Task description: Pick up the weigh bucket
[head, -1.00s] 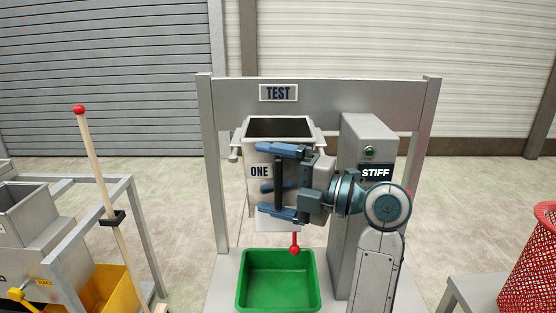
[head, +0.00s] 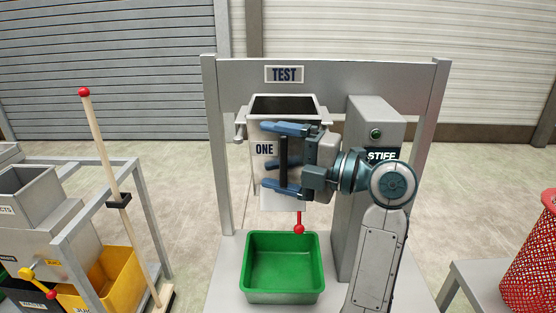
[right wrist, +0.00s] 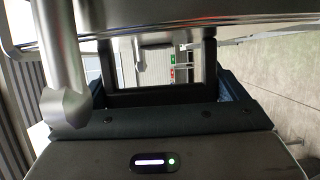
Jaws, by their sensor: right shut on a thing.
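The weigh bucket (head: 268,186) is pale, open at the top and marked ONE. It hangs upright by side lugs inside the grey frame marked TEST (head: 284,74). My right gripper (head: 283,160) is at its front right, shut on the bucket's black handle (head: 283,172). The gripper covers part of the bucket's front. The handle also shows as a dark frame in the right wrist view (right wrist: 150,98). A red ball knob (head: 299,229) hangs below the bucket, above a green tray (head: 283,297). My left gripper is out of view.
A grey box marked STIFF (head: 372,118) with a green button stands close right of the bucket. At left are a grey hopper rig with a yellow bin (head: 118,275) and a red-tipped pole (head: 100,140). A red mesh basket (head: 530,270) is at far right.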

